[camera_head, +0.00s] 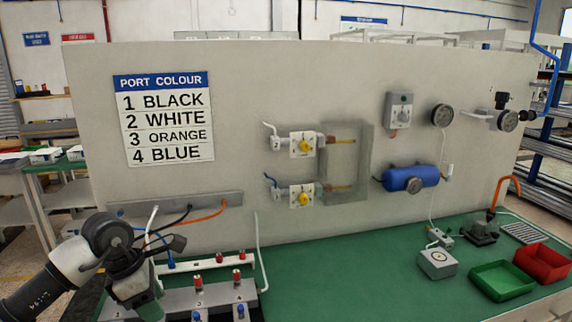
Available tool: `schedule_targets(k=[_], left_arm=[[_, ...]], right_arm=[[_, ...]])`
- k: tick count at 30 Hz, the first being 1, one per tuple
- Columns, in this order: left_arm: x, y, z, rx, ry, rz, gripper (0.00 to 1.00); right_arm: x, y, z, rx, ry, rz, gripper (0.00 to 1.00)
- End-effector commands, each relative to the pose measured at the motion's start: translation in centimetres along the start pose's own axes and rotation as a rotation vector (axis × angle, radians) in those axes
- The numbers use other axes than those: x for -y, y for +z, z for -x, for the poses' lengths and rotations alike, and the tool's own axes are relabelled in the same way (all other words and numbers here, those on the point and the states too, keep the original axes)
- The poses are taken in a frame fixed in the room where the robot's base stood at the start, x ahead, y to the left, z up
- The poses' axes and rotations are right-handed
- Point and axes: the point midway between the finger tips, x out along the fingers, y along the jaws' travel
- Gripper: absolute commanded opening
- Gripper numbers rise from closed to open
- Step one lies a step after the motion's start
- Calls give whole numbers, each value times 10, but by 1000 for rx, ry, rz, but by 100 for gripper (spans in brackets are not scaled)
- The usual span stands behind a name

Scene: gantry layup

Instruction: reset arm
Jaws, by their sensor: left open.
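My left arm comes in at the lower left, and my left gripper (142,292) is at the bottom edge, over the left end of the grey numbered port block (205,298). The gripper is open, and I see nothing held in it. Its fingertips are hard to make out. Black, white, orange and blue tubes hang from a grey strip (180,203) on the panel, close behind the gripper. My right gripper is not in view.
An upright panel (250,90) with a port colour sign (163,118), valves (301,145) and a blue cylinder (410,178) stands behind the green bench (345,275). A green tray (502,281), a red tray (542,262) and a grey box (437,263) are at right. The bench's middle is clear.

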Motion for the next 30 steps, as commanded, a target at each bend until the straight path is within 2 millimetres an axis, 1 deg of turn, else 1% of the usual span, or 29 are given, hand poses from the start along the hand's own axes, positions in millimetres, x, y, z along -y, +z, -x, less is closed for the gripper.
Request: schedule_targets(k=[1, 4, 6, 8, 11, 13, 15, 17, 18, 20, 21, 23, 24, 26, 27, 29, 30], left_arm=[[8, 10, -8, 52, -22, -9, 49], [23, 33, -21, 174, -67, -16, 49], [37, 51, -29, 277, -109, -15, 49], [51, 68, -35, 378, -152, -6, 49], [78, 100, -40, 582, -249, 35, 49], [100, 123, -37, 762, -340, 100, 49], [119, 144, -28, 956, -443, 201, 49], [129, 156, -16, 1115, -532, 310, 49], [133, 161, -7, 1215, -590, 395, 49], [134, 164, 5, 1357, -673, 540, 49], [132, 162, 12, 1445, -726, 648, 49], [125, 156, 20, 1565, -800, 825, 49], [119, 150, 23, 1636, -845, 954, 49], [109, 135, 22, 1728, -904, 1162, 49], [102, 124, 19, 1780, -937, 1309, 49], [92, 103, 9, 1839, -974, 1543, 49], [87, 88, 0, 1865, -990, 1709, 49]], right_arm=[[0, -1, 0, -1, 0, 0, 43], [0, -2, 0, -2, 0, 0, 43], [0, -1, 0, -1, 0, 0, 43], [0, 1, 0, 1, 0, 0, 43], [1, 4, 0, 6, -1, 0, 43], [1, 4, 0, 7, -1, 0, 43], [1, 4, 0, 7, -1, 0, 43], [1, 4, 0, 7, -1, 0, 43], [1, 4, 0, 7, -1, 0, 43], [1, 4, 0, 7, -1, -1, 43], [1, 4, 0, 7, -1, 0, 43], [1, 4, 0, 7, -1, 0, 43], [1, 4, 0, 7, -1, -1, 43], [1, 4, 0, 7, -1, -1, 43], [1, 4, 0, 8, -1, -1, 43], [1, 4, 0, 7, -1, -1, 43], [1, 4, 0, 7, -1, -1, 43]])
